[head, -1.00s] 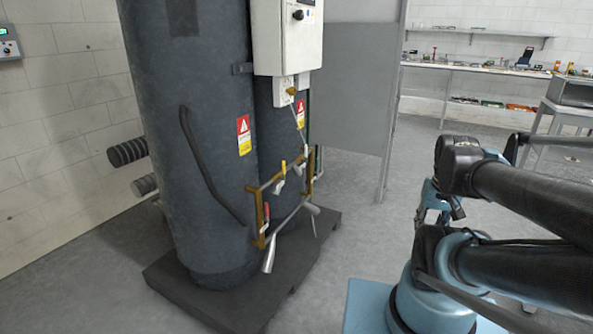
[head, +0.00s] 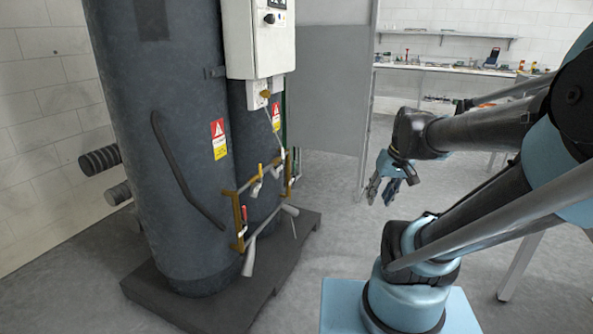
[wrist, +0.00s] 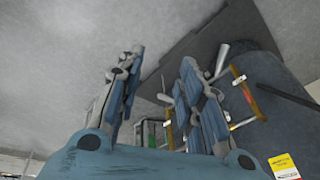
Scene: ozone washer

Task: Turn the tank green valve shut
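The dark grey tank (head: 170,150) stands at left in the head view, and its side shows upside down in the wrist view (wrist: 280,75). A brass pipe frame (head: 239,218) on its front carries several small valve handles, including a red one (head: 243,213) and a yellow one (head: 260,171). I cannot make out a green valve handle. A narrow green part (head: 284,118) shows behind the tank, and a green part (wrist: 150,133) shows between my fingers in the wrist view. My gripper (head: 382,190) is open and empty, to the right of the pipe frame and apart from it.
A white control box (head: 260,40) hangs on the tank above the pipes. The tank stands on a low dark plinth (head: 165,305). A grey partition (head: 325,85) and a cluttered bench (head: 450,69) are behind. The floor between my gripper and the pipes looks clear.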

